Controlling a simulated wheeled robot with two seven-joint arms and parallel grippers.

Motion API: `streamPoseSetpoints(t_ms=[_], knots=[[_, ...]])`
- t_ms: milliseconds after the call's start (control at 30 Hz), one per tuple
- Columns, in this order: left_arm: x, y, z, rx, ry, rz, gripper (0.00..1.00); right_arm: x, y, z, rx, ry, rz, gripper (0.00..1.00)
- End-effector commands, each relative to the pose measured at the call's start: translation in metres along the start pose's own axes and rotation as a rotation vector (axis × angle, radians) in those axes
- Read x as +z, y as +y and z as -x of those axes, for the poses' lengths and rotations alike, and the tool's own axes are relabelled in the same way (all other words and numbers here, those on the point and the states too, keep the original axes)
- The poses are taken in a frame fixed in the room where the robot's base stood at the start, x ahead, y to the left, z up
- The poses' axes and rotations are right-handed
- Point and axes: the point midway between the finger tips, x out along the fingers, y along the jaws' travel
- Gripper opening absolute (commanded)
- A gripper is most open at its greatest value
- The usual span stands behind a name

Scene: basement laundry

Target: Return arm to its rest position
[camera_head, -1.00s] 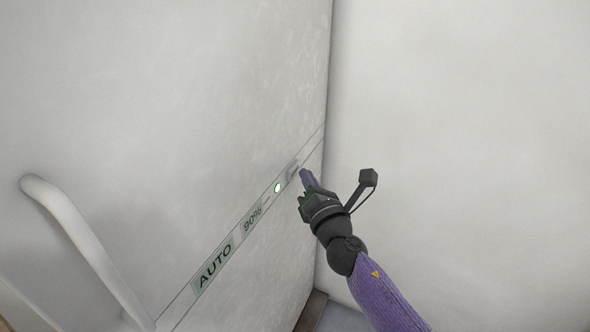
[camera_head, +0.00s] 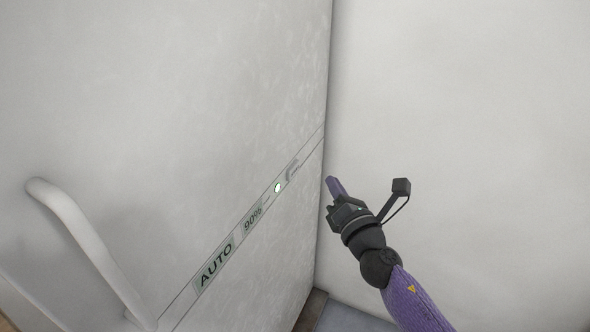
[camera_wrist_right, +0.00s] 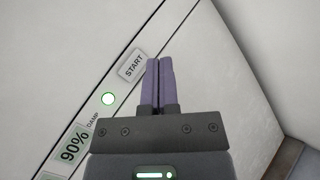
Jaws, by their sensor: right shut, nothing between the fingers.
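My right gripper (camera_head: 333,186) is shut and empty, its purple fingers together. In the head view it is right of the white machine's edge, in front of the white wall, apart from the control strip. In the right wrist view the shut fingers (camera_wrist_right: 158,70) point toward the machine's front, beside the START button (camera_wrist_right: 133,65). In the head view the white machine (camera_head: 150,120) shows AUTO, 90% and the same green light (camera_head: 277,188). My left gripper is not in view.
A white bar handle (camera_head: 85,240) sticks out from the machine at the lower left. A plain white wall (camera_head: 460,110) fills the right side. A strip of floor (camera_head: 338,317) shows at the bottom. Room in front of the wall is clear.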

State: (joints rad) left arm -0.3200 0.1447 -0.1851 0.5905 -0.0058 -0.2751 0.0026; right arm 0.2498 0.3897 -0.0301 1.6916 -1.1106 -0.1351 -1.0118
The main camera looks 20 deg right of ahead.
Motion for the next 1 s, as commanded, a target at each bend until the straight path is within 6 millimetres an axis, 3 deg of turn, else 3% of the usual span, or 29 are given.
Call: streamPoseSetpoints(t_ms=[700,767,867,1000], knots=[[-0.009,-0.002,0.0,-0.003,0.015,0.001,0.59,-0.004,-0.004,0.001,-0.011,0.01,-0.016,0.0],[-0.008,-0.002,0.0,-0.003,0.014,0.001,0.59,-0.019,-0.018,0.007,-0.054,0.044,-0.074,0.0],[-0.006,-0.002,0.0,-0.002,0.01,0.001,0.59,-0.07,-0.063,0.034,-0.215,0.145,-0.282,0.0],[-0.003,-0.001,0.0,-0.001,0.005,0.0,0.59,-0.154,-0.135,0.112,-0.557,0.25,-0.64,0.0]])
